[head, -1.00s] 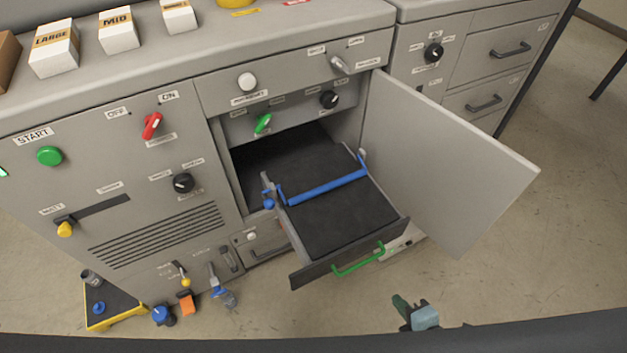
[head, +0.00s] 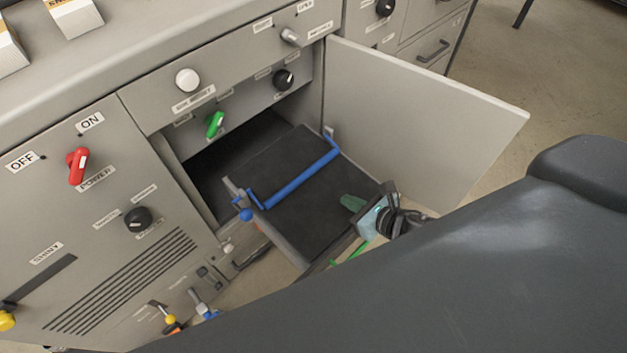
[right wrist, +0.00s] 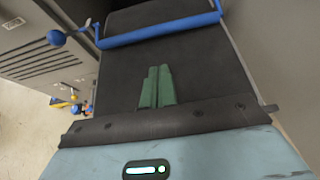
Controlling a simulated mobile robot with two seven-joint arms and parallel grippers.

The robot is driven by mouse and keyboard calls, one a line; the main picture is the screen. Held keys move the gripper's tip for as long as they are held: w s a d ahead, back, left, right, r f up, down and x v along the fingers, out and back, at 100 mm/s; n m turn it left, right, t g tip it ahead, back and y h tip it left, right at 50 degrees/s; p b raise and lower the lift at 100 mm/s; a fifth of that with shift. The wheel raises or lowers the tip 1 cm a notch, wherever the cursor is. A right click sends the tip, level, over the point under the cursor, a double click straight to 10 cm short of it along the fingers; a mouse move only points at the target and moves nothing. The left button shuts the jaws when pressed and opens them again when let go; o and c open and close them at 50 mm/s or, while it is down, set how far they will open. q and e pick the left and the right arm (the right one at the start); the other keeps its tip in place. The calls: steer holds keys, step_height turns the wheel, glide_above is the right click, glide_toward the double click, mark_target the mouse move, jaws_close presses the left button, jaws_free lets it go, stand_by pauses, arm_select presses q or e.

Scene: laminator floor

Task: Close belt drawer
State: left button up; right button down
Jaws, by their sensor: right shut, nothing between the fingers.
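The belt drawer (head: 292,213) is pulled out of the grey machine, with a dark belt surface and a blue bar (head: 300,180) across it. Its green handle (head: 350,253) is at the front, mostly hidden behind my right gripper and arm in the head view. My right gripper (head: 350,203) is shut and empty, with its green fingers over the front part of the drawer. In the right wrist view the shut fingers (right wrist: 157,88) point along the belt toward the blue bar (right wrist: 160,29). I cannot tell whether they touch the drawer. My left gripper is not in view.
A grey cabinet door (head: 415,120) stands open just right of the drawer. A green knob (head: 215,124), a black knob (head: 284,79) and a red power switch (head: 77,166) are on the machine front. Small valves (head: 200,303) sit low at the left. My dark arm covers the lower right.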

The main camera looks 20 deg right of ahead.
mark_target(308, 178)
steer(key=x, duration=0.8)
steer(key=b+x, duration=0.1)
steer(key=x, duration=0.3)
steer(key=shift+w+a+r, duration=0.15)
steer(key=shift+w+r, duration=0.15)
steer(key=shift+r, duration=0.05)
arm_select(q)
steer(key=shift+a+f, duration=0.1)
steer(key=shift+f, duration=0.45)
arm_select(e)
steer(key=shift+w+a+f, duration=0.1)
steer(key=shift+w+a, duration=0.05)
steer(key=shift+w, duration=0.35)
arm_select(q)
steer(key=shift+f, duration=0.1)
arm_select(e)
steer(key=shift+w, duration=0.1)
